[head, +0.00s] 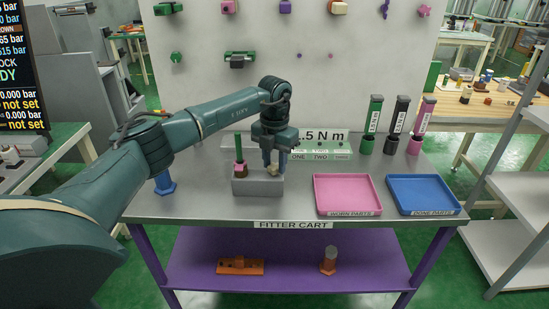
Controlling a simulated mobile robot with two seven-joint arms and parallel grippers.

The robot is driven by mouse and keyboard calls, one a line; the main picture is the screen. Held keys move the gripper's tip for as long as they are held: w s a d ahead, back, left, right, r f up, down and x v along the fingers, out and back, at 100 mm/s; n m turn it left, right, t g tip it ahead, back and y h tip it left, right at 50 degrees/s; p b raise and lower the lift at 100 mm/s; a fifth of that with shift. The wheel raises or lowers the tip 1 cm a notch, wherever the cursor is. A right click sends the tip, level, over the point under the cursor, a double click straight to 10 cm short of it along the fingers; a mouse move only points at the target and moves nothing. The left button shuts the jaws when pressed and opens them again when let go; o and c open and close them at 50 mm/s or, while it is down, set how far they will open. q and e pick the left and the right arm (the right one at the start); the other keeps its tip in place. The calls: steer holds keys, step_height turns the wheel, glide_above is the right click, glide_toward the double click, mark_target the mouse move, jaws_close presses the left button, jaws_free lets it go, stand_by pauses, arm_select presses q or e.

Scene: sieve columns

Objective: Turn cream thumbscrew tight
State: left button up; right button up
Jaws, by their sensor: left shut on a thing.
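My left gripper (272,165) points down over the right part of a grey block (258,187) on the cart top. It is shut on the small cream thumbscrew (273,172), which shows between and just below its fingertips and is mostly hidden by them. How far the thumbscrew is turned in cannot be told. On the left part of the same block stands an upright green rod with a pink collar (239,167) and a brown base. My right gripper is not in view.
A pink tray (348,210) and a blue tray (424,209), both empty, lie to the right. Three labelled columns, green (371,125), black (397,127) and pink (421,127), stand at the back right. A blue part (165,184) stands left. A torque sign (322,136) stands behind the gripper.

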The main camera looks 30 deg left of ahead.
mark_target(274, 166)
arm_select(q)
steer(key=m, duration=0.5)
steer(key=shift+r+m+p, duration=0.1)
steer(key=shift+m+p, duration=0.2)
steer(key=shift+p, duration=0.05)
steer(key=m, duration=0.4)
steer(key=shift+m, duration=0.7)
stand_by(0.6)
steer(key=o, duration=1)
step_height(274, 166, up, 13)
steer(key=shift+r, duration=0.1)
